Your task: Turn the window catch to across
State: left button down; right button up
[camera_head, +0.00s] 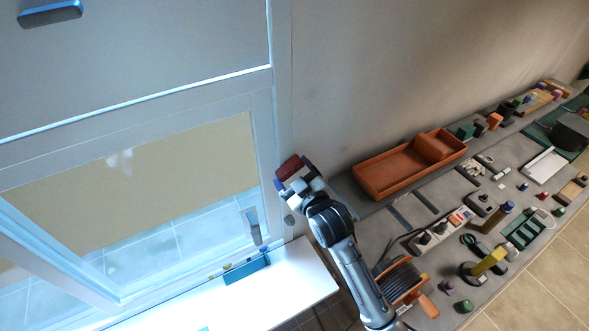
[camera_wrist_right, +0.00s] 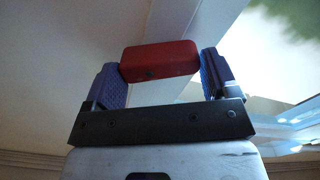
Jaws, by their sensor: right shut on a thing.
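The red window catch (camera_head: 288,167) shows at the right side of the window frame in the head view, as a short rounded bar. My right gripper (camera_head: 294,177) is shut on it. In the wrist view the red bar (camera_wrist_right: 160,61) sits between the two blue-purple finger pads (camera_wrist_right: 163,75), one at each end. The point where the catch joins the frame is hidden. The window (camera_head: 150,190) has a pale frame and a tan blind over part of the glass. My left gripper is out of view.
A grey lever (camera_head: 253,224) hangs on the window frame below the gripper. A crowded grey bench (camera_head: 400,215) to the right holds an orange tray (camera_head: 387,178) and a cable reel (camera_head: 399,280).

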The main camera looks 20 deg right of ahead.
jog(key=m+p, duration=0.3)
jog(key=m, duration=0.2)
jog(key=shift+r, duration=0.2)
jog(key=shift+m, duration=0.4)
jog(key=o, duration=0.8)
jog(key=shift+s, duration=0.1)
jog(key=s+d+b, duration=0.2)
jog(key=s+b, duration=0.1)
jog(key=s, duration=1)
jog(key=shift+s+b, duration=0.25)
jog(key=shift+b, duration=0.05)
